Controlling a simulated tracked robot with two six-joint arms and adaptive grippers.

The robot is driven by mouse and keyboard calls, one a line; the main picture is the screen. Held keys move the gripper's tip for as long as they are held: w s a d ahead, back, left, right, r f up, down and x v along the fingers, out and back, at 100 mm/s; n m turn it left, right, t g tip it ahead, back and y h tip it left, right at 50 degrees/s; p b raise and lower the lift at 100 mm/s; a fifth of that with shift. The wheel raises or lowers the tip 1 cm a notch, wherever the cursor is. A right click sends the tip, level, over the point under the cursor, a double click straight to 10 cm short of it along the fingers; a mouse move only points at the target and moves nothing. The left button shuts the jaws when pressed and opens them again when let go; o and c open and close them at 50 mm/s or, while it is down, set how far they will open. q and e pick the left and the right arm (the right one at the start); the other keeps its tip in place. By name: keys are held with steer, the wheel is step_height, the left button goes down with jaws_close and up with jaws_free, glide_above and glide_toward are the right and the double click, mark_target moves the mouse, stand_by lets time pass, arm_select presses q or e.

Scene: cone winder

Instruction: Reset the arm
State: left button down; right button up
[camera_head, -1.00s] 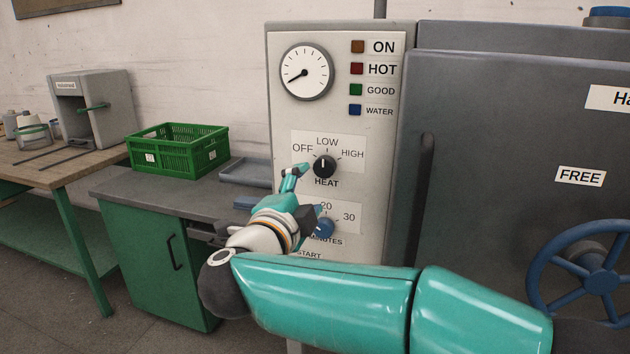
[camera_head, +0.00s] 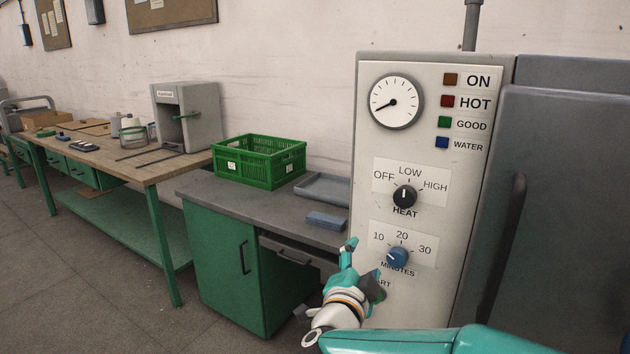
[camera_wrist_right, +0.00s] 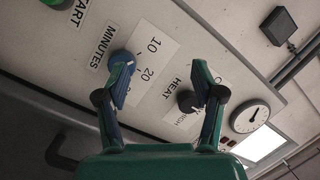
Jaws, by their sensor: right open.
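My right arm comes in from the lower right in the head view. Its teal gripper (camera_head: 352,262) is in front of the lower left of the grey control panel (camera_head: 366,150), just left of the blue minutes knob (camera_head: 397,257). The black heat knob (camera_head: 405,196) is above it. In the right wrist view my right gripper (camera_wrist_right: 165,85) has its two fingers apart with nothing between them. Beyond the fingers that view shows the minutes knob (camera_wrist_right: 122,58), the heat knob (camera_wrist_right: 188,101) and the dial (camera_wrist_right: 250,116). My left gripper does not show.
A green cabinet (camera_head: 225,262) stands left of the panel, with a green crate (camera_head: 259,162), a grey tray (camera_head: 322,188) and a blue block (camera_head: 327,220) on top. A wooden workbench (camera_head: 110,152) is farther left. A large grey door (camera_head: 560,200) is on the right.

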steer(key=s+d+f+n+g+y+p, duration=0.1)
steer(key=s+f+n+g+y, duration=0.15)
steer(key=f, duration=0.65)
steer(key=s+f+n+g+y+p, duration=0.1)
steer(key=f+n+y, duration=0.15)
steer(key=f, duration=0.55)
steer(key=s+d+f+n+g+y+p, duration=0.1)
steer(key=f+n+g, duration=0.15)
steer(key=f, duration=0.65)
steer(key=s+f+n+g+y+p, duration=0.1)
steer(key=s+f+g, duration=0.3)
steer(key=s, duration=0.9)
steer(key=s+f+n+g+y+p, duration=0.2)
steer(key=s+f+n+g+y, duration=0.1)
steer(key=s+f, duration=0.7)
steer(key=s+n+g, duration=0.1)
steer(key=s+g, duration=0.1)
steer(key=s, duration=0.2)
steer(key=shift+a+f+g, duration=0.2)
steer(key=shift+a+g, duration=0.1)
steer(key=shift+c, duration=0.4)
